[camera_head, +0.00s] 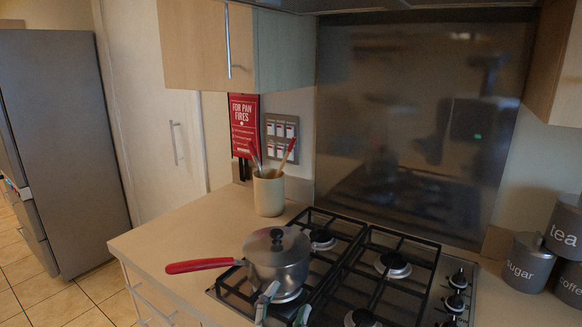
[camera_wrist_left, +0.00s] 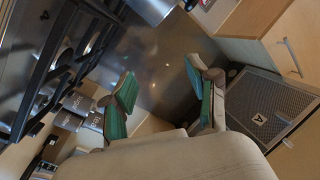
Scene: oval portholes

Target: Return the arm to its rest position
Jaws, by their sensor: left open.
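My left gripper (camera_head: 284,306) shows at the bottom edge of the head view, with its two fingertips apart, just in front of the pot. In the left wrist view, its green-padded fingers (camera_wrist_left: 162,100) are spread with nothing between them. The lidded metal pot (camera_head: 277,262) sits on the front left burner of the hob. Its red handle (camera_head: 200,265) points left over the counter. The fingertips overlap the pot's lower edge in the picture; I cannot tell whether they touch it. The rest of the left arm is out of the head view. My right gripper is not in view.
The black grates of the hob (camera_head: 366,262) lie around the pot. A utensil crock (camera_head: 268,193) stands behind it. Canisters, including the sugar one (camera_head: 525,262), stand at the right. A cupboard (camera_head: 205,48) hangs above. The counter (camera_head: 160,240) left of the handle is clear.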

